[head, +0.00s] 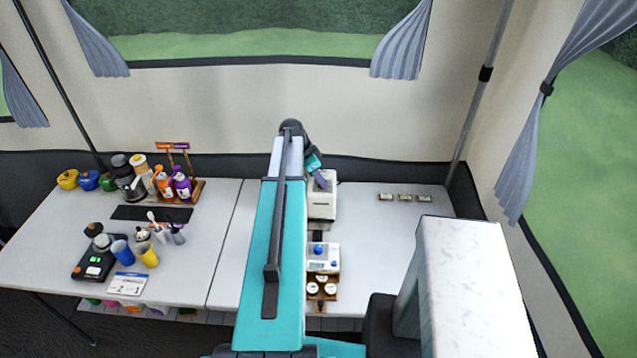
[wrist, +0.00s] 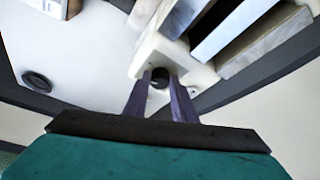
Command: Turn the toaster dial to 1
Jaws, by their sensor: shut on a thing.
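The toaster (head: 321,204) is a cream-white box at the back of the right table, partly hidden by my arm in the head view. In the wrist view the toaster (wrist: 148,52) shows its slots at the upper right. The small dark round dial (wrist: 160,75) sits on its end face. My gripper (wrist: 160,88) has its two purple fingers on either side of the dial, shut on it. The dial's markings and setting cannot be read.
A white device with a blue knob (head: 318,251) and a wooden rack of round white pieces (head: 321,288) stand in front of the toaster. Bottles, cups and a scale crowd the left table.

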